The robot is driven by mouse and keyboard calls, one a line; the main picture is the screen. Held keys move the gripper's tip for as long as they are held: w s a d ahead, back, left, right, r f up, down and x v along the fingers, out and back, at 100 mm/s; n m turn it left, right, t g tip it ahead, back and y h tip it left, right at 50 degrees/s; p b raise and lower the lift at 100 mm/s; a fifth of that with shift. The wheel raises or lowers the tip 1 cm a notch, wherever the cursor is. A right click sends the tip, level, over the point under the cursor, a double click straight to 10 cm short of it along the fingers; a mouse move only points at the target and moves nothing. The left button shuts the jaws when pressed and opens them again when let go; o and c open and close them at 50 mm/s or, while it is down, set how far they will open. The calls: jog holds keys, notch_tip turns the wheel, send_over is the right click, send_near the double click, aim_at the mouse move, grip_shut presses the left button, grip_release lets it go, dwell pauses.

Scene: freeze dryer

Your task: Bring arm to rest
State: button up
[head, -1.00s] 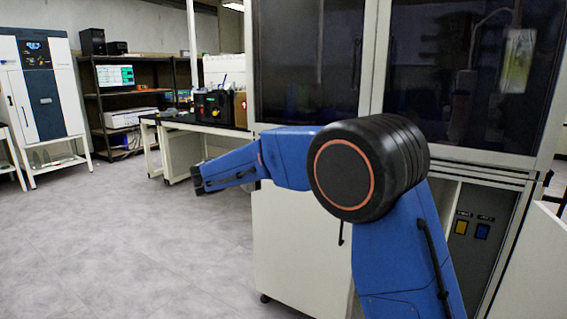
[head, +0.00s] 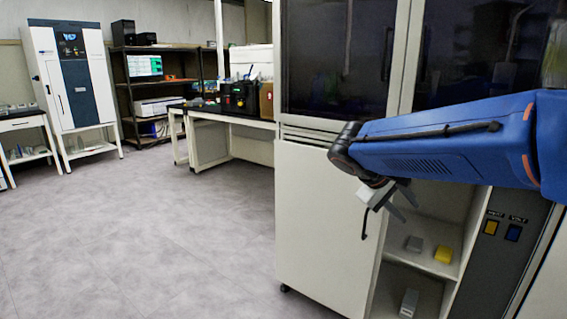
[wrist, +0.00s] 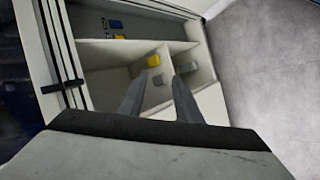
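My blue arm (head: 440,145) reaches in from the right edge of the head view, in front of the tall cabinet. My gripper (head: 400,203) hangs at its left end, in front of the cabinet's lower opening. In the wrist view the two grey fingers of my gripper (wrist: 160,97) stand apart with nothing between them. The gripper is empty and clear of the shelves.
The cabinet's white lower door (head: 325,220) is beside an open shelf space. A yellow item (head: 443,254) and a grey item (head: 414,243) sit on the shelf; another grey item (head: 409,302) is below. Grey floor (head: 150,230) is free at left.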

jog(key=s+a+f+m+y, duration=0.1)
jog(key=s+f+y, duration=0.3)
jog(key=s, duration=0.8)
jog(key=s+a+f+m+t+y, duration=0.1)
jog(key=s+f+m+y, duration=0.2)
jog(key=s+f, duration=0.5)
jog(key=s+y, duration=0.1)
jog(key=s, duration=0.3)
jog(key=shift+s+f+t+y, duration=0.25)
jog(key=shift+s+t+y, duration=0.05)
jog(key=shift+s, duration=0.1)
